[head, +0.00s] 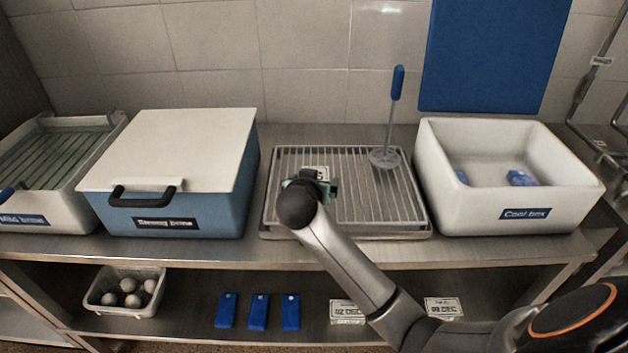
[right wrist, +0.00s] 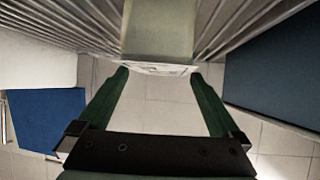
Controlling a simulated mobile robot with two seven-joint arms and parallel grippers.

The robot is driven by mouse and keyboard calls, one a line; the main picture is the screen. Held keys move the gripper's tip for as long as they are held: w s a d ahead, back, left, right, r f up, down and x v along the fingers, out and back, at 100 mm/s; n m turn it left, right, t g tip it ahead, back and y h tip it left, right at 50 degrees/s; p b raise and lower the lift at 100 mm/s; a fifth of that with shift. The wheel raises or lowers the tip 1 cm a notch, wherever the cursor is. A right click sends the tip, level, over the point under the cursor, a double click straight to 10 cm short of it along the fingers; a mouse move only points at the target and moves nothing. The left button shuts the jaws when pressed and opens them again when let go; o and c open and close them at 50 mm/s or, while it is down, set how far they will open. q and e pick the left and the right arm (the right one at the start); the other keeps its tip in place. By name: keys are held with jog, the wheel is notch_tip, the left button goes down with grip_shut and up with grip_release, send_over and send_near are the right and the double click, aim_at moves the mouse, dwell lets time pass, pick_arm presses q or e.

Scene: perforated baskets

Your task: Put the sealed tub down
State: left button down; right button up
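The sealed tub (right wrist: 158,30) is a pale greenish block with a white labelled face toward my right gripper. My right gripper (head: 312,183) is over the wire rack (head: 385,208), with its green fingers at the two sides of the tub. In the right wrist view the fingertips (right wrist: 159,74) meet the tub's edges, and the gripper looks shut on it. In the head view the gripper hides most of the tub, and only its white label (head: 315,173) shows clearly. The rack's bars run close beside the tub; I cannot tell whether it touches them. My left gripper is not in view.
A lidded blue box (head: 215,205) stands left of the rack, and an open white box (head: 580,190) with blue packs stands right. A blue-handled masher (head: 397,85) stands upright on the rack's back right. The lower shelf holds a basket (head: 103,300), blue packs and date cards.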

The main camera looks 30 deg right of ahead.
jog(key=shift+s+a+r, duration=0.2)
jog(key=shift+r, duration=0.1)
jog(key=v, duration=1.1)
jog(key=s+d+r+m+t+h+p, duration=0.1)
jog(key=s+d+r+m+t+h, duration=0.15)
jog(key=r+t+h, duration=0.4)
jog(key=a+f+n+t+y, duration=0.4)
jog(key=a+n+t+y, duration=0.15)
jog(key=y, duration=0.35)
jog(key=s+a+f+n+g+y, duration=0.2)
jog(key=s+a+f+n+y, duration=0.1)
jog(key=f, duration=0.4)
jog(key=s+a+f+n+g+y, duration=0.2)
jog(key=f+g+y, duration=0.1)
jog(key=f, duration=0.5)
jog(key=s+a+f+n+g+y, duration=0.2)
jog(key=s+a+f+n+y, duration=0.1)
jog(key=f, duration=0.4)
jog(key=s+d+f+m+g+h, duration=0.1)
jog(key=s+d+f+g, duration=0.2)
jog(key=s+f+g, duration=0.2)
jog(key=s+f, duration=0.3)
jog(key=f, duration=0.2)
jog(key=shift+s+f, duration=0.15)
jog(key=shift+s, duration=0.1)
